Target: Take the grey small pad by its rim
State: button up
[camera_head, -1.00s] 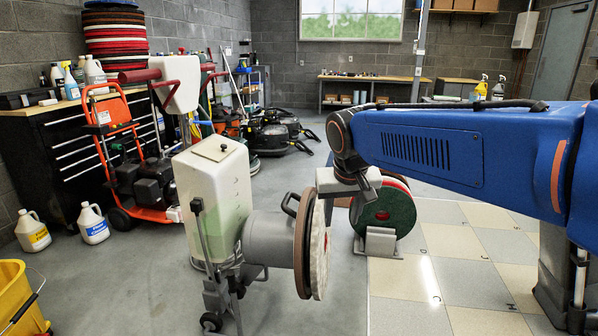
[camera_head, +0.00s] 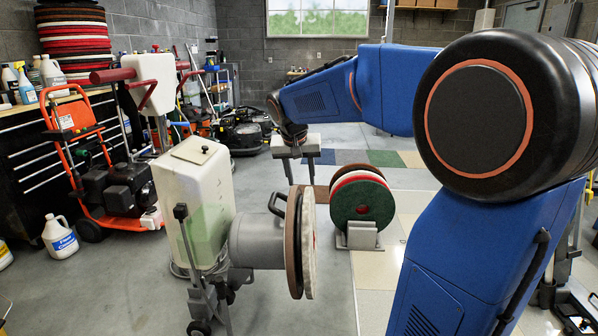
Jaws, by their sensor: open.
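My gripper (camera_head: 299,172) hangs below the pale wrist block at the end of my blue arm, with its two fingers apart and nothing seen between them. It is behind and to the left of a rack of upright round pads. The rack's front pad is green (camera_head: 362,207), with red, white and brown rims behind it. I cannot pick out a small grey pad for certain. A dark grey-brown square (camera_head: 351,157) lies flat on the floor at the back, between a blue square (camera_head: 322,157) and a green square (camera_head: 385,159).
A floor machine with a white tank (camera_head: 200,195) and an upright round pad (camera_head: 308,243) stands in front, left of the rack (camera_head: 362,236). An orange cart (camera_head: 75,130) and a black tool chest are at the left. Floor behind the machine is partly clear.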

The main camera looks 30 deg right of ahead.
aim_at(307, 206)
jog(key=x, duration=1.4)
jog(key=shift+d+f, duration=0.1)
grip_shut()
jog(key=shift+d, duration=0.1)
jog(key=s+d+r, duration=0.1)
jog(key=s+d, duration=0.3)
jog(key=d, duration=0.2)
dwell(1.1)
